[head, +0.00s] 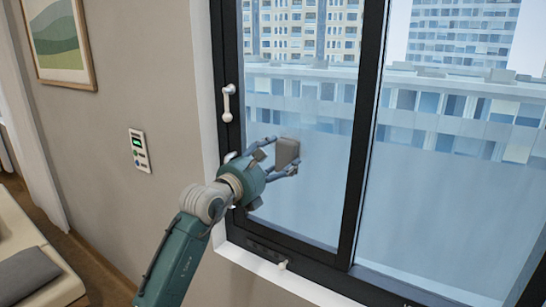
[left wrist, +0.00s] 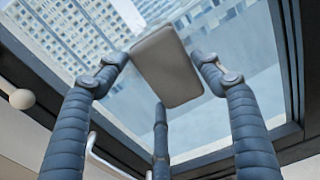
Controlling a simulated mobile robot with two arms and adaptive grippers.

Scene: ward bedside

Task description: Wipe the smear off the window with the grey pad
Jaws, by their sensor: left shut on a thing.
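My left gripper (head: 281,157) is shut on the grey pad (head: 288,152), in front of the left window pane (head: 315,200). In the left wrist view the pad (left wrist: 167,66) is a rounded grey block between the fingers of my gripper (left wrist: 162,66), with the glass behind it. I cannot tell whether the pad touches the glass. A faint, darker patch shows on the glass just above the pad in the head view; I cannot tell whether it is the smear or a reflection. My right gripper is in neither view.
The dark window frame (head: 366,130) surrounds the pane, with a white handle (head: 227,103) on its left side. A white sill (head: 265,268) runs below. A wall panel (head: 140,150) and a picture (head: 58,40) are on the wall at left. A bed (head: 25,230) stands at lower left.

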